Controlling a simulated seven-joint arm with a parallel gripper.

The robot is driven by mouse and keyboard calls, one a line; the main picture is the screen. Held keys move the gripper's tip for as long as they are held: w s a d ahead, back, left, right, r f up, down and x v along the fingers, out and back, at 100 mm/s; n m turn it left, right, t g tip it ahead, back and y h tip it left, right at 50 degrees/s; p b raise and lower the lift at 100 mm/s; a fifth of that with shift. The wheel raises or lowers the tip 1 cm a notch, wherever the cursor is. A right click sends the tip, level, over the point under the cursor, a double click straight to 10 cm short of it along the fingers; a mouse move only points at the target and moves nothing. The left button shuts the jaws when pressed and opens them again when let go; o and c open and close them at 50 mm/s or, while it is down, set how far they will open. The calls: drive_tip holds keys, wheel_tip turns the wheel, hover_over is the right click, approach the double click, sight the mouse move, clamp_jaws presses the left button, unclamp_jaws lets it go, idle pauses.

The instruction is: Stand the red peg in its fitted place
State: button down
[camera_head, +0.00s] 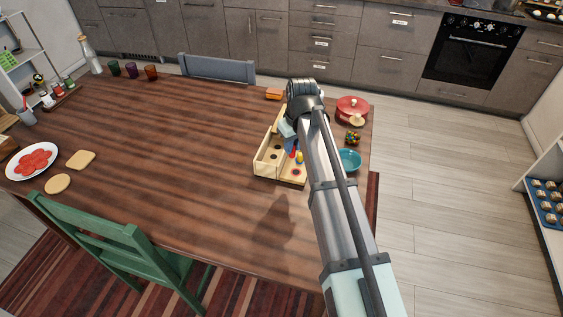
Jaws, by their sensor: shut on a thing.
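A light wooden box (259,163) with an open front sits on the brown table at its right part. Dark round holes show in its bare floor and front board. A red peg (292,151) shows at the box, just below my gripper (289,140). A yellow piece (299,157) stands just right of the red peg. My gripper is shut, with the red peg at its fingers. The fingertips are small and partly hidden by my arm. I cannot tell whether the peg's lower end touches the board.
A teal bowl (349,159), a bowl of colourful bits (352,138) and a red pot (352,107) stand right of my arm. An orange block (274,93) lies behind the box.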

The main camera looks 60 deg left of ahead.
drive_tip(key=s+a+n+g+h, duration=0.15)
drive_tip(key=s+a+n, duration=0.5)
drive_tip(key=n, duration=0.85)
drive_tip(key=shift+w+d+f+n+h, duration=0.1)
drive_tip(key=shift+w+f+n+h, duration=0.15)
drive_tip(key=shift+f+n, duration=1.55)
drive_tip(key=shift+w+a+f+n+h, duration=0.1)
drive_tip(key=shift+w+f+n+h, duration=0.15)
drive_tip(key=shift+f+n, duration=1.55)
drive_tip(key=shift+w+d+f+n+h, duration=0.1)
drive_tip(key=shift+w+f+n+h, duration=0.15)
drive_tip(key=shift+f+n, duration=1.5)
drive_tip(key=shift+r+n, duration=0.5)
drive_tip(key=shift+n, duration=0.05)
drive_tip(key=c, duration=1.3)
unclamp_jaws()
drive_tip(key=shift+f, duration=0.1)
drive_tip(key=r, duration=0.4)
drive_tip(key=w+r, duration=0.1)
drive_tip(key=r, duration=0.3)
drive_tip(key=a+r, duration=0.1)
drive_tip(key=r, duration=0.3)
drive_tip(key=shift+w+a+r, duration=0.1)
drive_tip(key=shift+w, duration=0.05)
